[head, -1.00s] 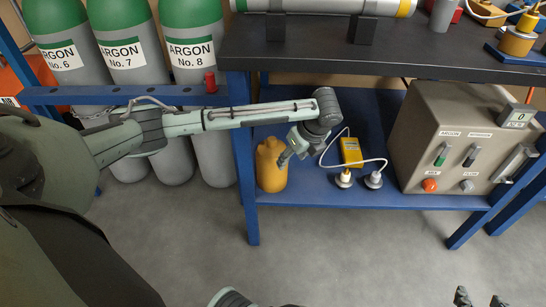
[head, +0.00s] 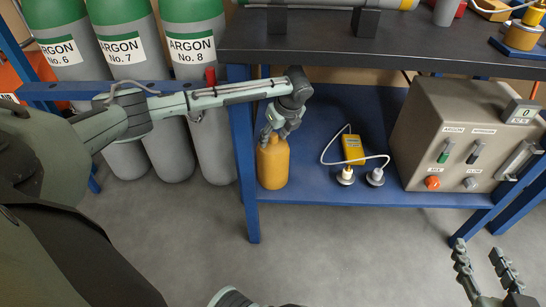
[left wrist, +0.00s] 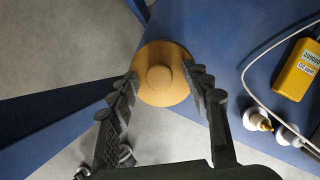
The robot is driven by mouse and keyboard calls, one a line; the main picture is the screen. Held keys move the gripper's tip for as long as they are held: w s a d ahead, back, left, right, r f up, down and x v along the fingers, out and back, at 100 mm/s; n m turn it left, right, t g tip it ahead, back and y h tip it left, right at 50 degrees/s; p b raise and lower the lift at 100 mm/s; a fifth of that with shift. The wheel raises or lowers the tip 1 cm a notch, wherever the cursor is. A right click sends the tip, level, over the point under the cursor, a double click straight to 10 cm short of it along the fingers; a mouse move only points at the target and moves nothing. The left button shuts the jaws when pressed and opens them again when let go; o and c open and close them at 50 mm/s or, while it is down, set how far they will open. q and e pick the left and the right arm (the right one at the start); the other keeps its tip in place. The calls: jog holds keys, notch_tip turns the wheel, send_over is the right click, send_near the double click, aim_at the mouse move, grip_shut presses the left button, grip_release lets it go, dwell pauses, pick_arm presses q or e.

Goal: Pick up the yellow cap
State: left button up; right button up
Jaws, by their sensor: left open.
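The yellow cap (head: 272,164) is an orange-yellow rounded cylinder with a narrower top, upright on the blue lower shelf near its left front corner. In the left wrist view the cap (left wrist: 160,88) is seen from above with its round knob in the middle. My left gripper (head: 271,137) is over the cap's top, pointing down. In the wrist view its open fingers (left wrist: 160,72) lie on either side of the knob; whether they touch the cap I cannot tell. My right gripper (head: 486,268) is at the lower right, open and empty, far from the cap.
The blue shelf (head: 330,195) has a table leg (head: 246,190) just left of the cap. A yellow meter (head: 352,148) with a white cable and two fittings lies to the right, beside a grey control box (head: 450,140). The dark tabletop (head: 400,52) overhangs. Argon cylinders (head: 195,70) stand left.

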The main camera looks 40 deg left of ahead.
pick_arm(q)
grip_shut()
dwell(0.7)
